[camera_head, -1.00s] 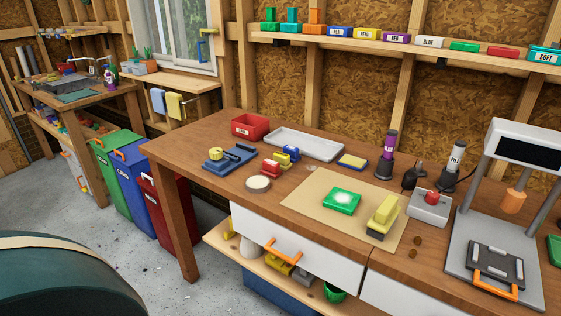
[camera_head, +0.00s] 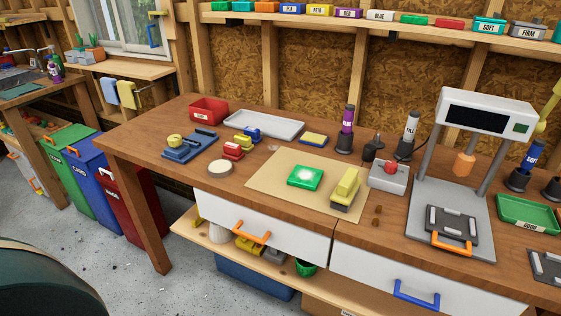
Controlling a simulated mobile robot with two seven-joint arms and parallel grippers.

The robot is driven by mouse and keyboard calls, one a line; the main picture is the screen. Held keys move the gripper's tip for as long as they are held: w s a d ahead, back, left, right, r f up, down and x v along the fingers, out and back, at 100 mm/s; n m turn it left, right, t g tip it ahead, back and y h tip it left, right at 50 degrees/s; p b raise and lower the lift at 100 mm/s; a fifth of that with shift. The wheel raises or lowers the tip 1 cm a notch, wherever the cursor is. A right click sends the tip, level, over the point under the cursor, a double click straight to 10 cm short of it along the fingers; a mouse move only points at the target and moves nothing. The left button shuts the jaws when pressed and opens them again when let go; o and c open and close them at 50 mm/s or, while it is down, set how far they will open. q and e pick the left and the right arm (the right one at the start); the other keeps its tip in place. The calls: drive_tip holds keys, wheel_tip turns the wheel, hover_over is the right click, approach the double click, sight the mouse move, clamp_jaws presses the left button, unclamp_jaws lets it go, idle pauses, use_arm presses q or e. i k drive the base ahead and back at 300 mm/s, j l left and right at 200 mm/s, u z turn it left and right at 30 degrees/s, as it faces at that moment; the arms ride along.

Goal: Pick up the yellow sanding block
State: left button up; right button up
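The yellow sanding block (camera_head: 346,186) rests on the right part of a beige mat (camera_head: 268,181) on the wooden workbench. It has a raised yellow top and a dark grey underside. A green block (camera_head: 305,177) with a pale spot on top lies to its left on the same mat. Neither of my grippers is in view.
A grey box with a red button (camera_head: 389,178) stands right of the mat, near a grey press (camera_head: 484,118). Behind are a blue-and-yellow pad (camera_head: 313,140), a white tray (camera_head: 264,135) and upright tools (camera_head: 346,130). The bench front near the block is mostly clear.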

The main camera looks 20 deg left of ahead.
sight(244, 141)
drive_tip(key=j+z, duration=0.3)
drive_tip(key=j, duration=0.6)
drive_tip(key=j+z, duration=0.35)
drive_tip(key=j, duration=0.55)
drive_tip(key=k, duration=0.05)
